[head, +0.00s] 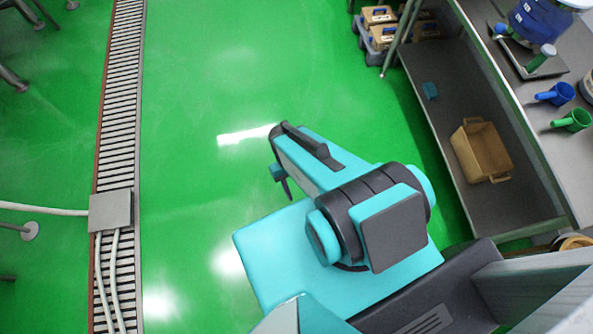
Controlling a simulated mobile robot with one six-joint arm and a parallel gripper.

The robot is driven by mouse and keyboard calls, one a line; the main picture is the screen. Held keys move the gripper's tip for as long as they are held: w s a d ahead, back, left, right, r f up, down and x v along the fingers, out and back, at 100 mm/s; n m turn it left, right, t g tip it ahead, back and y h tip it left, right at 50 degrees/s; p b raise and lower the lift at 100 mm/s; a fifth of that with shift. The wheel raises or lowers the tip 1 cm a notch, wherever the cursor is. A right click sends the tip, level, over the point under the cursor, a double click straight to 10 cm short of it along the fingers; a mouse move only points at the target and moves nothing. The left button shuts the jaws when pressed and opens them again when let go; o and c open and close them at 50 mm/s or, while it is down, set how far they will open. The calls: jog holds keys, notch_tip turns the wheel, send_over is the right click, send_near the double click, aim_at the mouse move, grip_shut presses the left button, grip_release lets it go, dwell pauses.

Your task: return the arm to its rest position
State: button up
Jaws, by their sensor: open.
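My arm (321,163) is folded above my teal and dark base in the lower middle of the head view. Its teal and black links are bent back over the base, with the large dark joint cover facing up. My gripper (282,182) shows only in small part below the far end of the upper link, at its left side. It is open and points down. The link hides most of it. Nothing is seen in it, and it is clear of the bench.
Crates (379,37) stand at the back. Green floor (190,150) is free left of my arm, up to a drain grate (118,110).

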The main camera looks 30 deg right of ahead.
jog(key=shift+s, duration=0.1)
notch_tip(320, 180, down, 4)
jog(key=b, duration=0.4)
jog(key=shift+s, duration=0.15)
dwell(1.4)
